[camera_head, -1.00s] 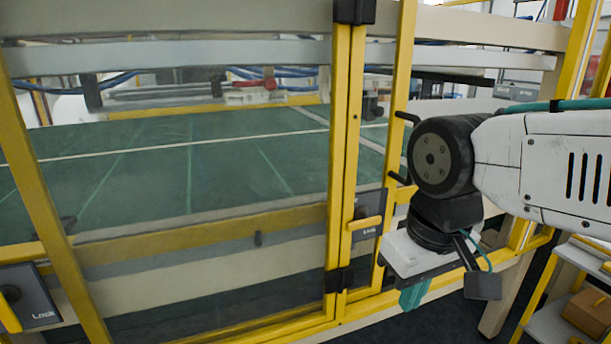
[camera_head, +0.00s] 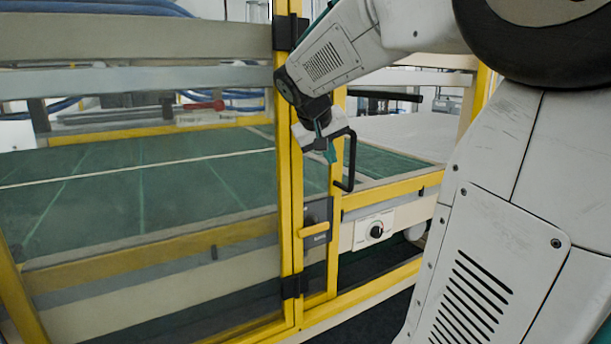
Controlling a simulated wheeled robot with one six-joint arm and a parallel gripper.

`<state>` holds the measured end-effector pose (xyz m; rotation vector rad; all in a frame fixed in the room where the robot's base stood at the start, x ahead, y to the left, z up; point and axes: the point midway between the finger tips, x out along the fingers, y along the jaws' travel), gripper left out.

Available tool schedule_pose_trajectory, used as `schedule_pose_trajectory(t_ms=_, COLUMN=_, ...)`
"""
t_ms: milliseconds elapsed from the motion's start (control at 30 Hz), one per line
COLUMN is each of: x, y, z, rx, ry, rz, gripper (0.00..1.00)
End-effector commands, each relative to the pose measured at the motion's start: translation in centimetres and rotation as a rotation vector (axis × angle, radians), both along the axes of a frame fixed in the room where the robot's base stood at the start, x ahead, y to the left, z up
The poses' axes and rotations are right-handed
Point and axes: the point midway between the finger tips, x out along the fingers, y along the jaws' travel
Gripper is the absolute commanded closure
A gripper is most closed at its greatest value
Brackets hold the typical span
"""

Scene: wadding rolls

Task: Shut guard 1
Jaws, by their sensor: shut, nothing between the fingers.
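A yellow-framed guard door (camera_head: 333,255) stands swung out at an angle, hinged to a yellow post (camera_head: 290,200) by black hinges, and the space to its right is open. I see no number on it, so I cannot tell whether it is guard 1. A black bar handle (camera_head: 348,172) sits on its free-edge side. My gripper (camera_head: 331,156), white with teal fingers, is shut and empty at the upper part of the handle, just to its left in the picture. I cannot tell whether they touch. My arm hides the door's top.
A white knob panel (camera_head: 374,230) is on the machine frame. Behind are a green table surface (camera_head: 120,185) and pale rails. A yellow lower rail (camera_head: 365,300) runs along the front.

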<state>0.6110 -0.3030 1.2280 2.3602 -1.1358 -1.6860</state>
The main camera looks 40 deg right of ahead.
Motion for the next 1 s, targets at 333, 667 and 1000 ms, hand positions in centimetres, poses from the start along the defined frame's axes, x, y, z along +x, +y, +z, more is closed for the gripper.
schedule_pose_trajectory(t_ms=333, x=1.0, y=-3.7, z=-3.0, rx=-0.018, ry=-0.003, rz=-0.02, gripper=1.0)
schedule_pose_trajectory(t_ms=667, x=1.8, y=-6.6, z=-7.0, rx=-0.019, ry=-0.004, rz=-0.017, gripper=1.0)
schedule_pose_trajectory(t_ms=1000, x=1.9, y=-7.0, z=-7.6, rx=-0.02, ry=-0.006, rz=-0.015, gripper=1.0)
